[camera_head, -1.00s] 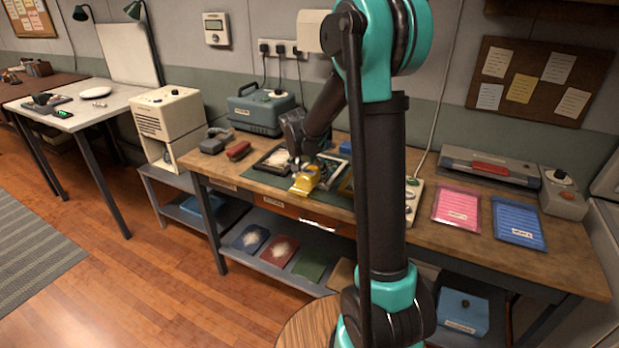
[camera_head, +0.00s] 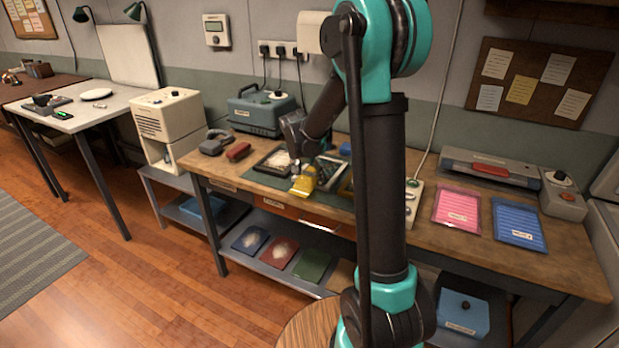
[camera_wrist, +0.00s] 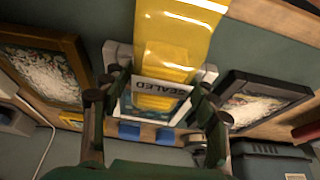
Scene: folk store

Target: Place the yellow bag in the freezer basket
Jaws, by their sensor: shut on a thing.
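The yellow bag (camera_head: 303,181) is above the front of the wooden workbench, and my gripper (camera_head: 298,165) is shut on it. In the wrist view the bag (camera_wrist: 178,45) hangs between the two fingers (camera_wrist: 158,105), with a white label reading SEALED near them. The label's end of the bag is the held end. In the head view I cannot tell how far the bag is from the mat below. I cannot make out a freezer basket in either view.
Framed trays (camera_head: 275,160) lie on the workbench (camera_head: 440,255) around the bag. A red stapler-like thing (camera_head: 238,152) and a teal case (camera_head: 262,108) stand to the left. Pink (camera_head: 457,208) and blue (camera_head: 519,222) packets lie to the right. A beige appliance (camera_head: 168,115) stands further left.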

